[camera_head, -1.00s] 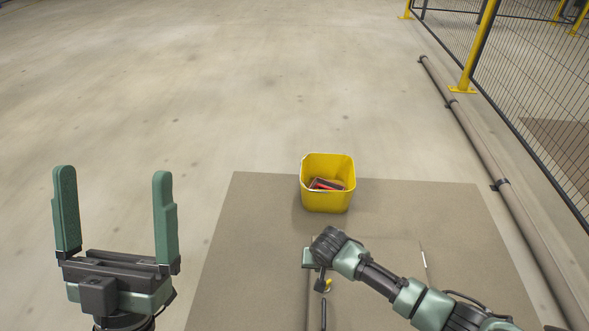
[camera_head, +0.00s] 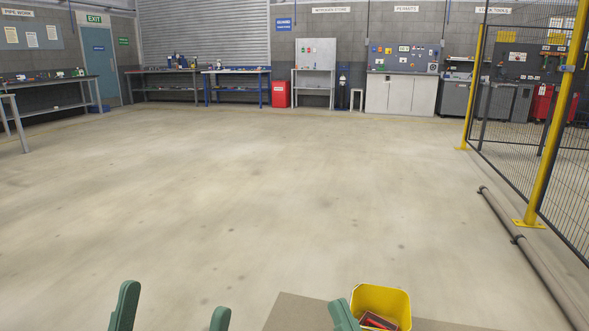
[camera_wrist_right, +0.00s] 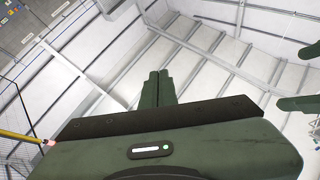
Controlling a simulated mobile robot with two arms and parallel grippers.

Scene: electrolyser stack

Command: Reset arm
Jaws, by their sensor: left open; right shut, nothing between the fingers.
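My left gripper (camera_head: 175,299) shows at the bottom left of the head view as two green fingers held wide apart. It is open, with nothing between the fingers. My right gripper (camera_head: 342,314) is at the bottom edge of the head view, just left of the yellow bin (camera_head: 383,301), and overlaps its left edge in the picture. In the right wrist view its two fingers (camera_wrist_right: 158,80) are together with nothing between them, pointing up toward the ceiling. Both arms below the grippers are out of the head view.
The yellow bin holds some red and dark items (camera_head: 378,322) and stands at the mat's (camera_head: 290,312) edge. The concrete floor ahead is clear. A mesh fence (camera_head: 565,140) and a floor pipe (camera_head: 528,257) run along the right. Workbenches (camera_head: 236,84) line the far wall.

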